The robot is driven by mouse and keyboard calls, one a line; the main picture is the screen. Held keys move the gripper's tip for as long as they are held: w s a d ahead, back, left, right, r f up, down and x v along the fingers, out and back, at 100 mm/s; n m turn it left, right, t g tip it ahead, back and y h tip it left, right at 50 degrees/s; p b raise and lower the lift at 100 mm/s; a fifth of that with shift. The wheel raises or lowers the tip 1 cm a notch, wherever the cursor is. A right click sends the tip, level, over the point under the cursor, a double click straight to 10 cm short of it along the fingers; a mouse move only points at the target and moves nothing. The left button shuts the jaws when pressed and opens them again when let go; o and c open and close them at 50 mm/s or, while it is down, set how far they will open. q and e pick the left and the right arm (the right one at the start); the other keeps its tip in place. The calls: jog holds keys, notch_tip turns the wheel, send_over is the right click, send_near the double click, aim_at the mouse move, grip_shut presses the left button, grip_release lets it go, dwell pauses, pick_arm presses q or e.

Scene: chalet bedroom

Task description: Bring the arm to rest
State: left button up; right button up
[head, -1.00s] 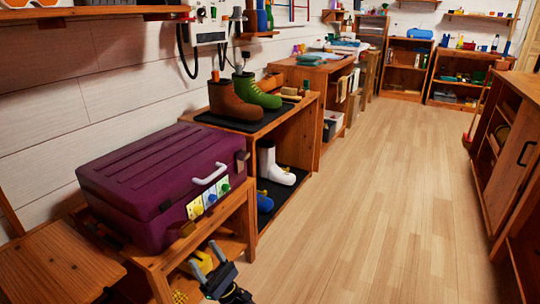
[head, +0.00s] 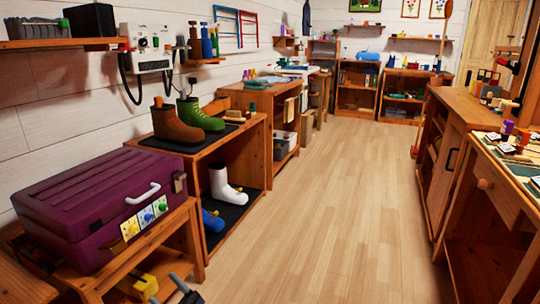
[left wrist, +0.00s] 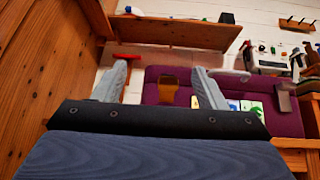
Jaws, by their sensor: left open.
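My left gripper (head: 168,291) shows at the bottom edge of the head view, in front of the low wooden stand that bears the purple case (head: 95,205). In the left wrist view its two grey fingers (left wrist: 160,86) are spread apart with nothing held between them. The purple case lies beyond the fingers there, with a yellow-brown latch showing in the gap. My right gripper is in neither view.
A wooden shoe stand (head: 257,165) with brown and green boots stands beside the case's stand. A yellow object (head: 138,285) lies low in the case's stand. Wooden cabinets (head: 450,160) line the right. The floor (head: 320,200) between is clear.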

pick_arm(q)
jog(key=s+a+r+n+g+h, duration=0.3)
jog(key=s+a+n+g+h, duration=0.4)
jog(key=a+n+g, duration=0.6)
jog(key=s+a+f+n+g+h, duration=0.2)
jog(key=s+g+h, duration=0.2)
jog(key=s+h, duration=0.8)
jog(key=s+d+r+n+t+h, duration=0.25)
jog(key=s+d+t+h, duration=0.2)
jog(key=d, duration=0.25)
jog(key=s+d+r+n+t+h, duration=0.2)
jog(key=s+d+r+t+h, duration=0.15)
jog(key=d+t, duration=0.3)
jog(key=s+d+r+n+t+h, duration=0.2)
jog(key=s+d+r+t+h, duration=0.25)
jog(key=d, duration=0.35)
notch_tip(320, 180, up, 36)
jog(key=p, duration=3.5)
jog(key=shift+w+f+h+p, duration=0.25)
jog(key=shift+w+h+p, duration=0.1)
jog(key=shift+w+p, duration=0.1)
jog(key=shift+d+g, duration=0.1)
jog(key=shift+g, duration=0.15)
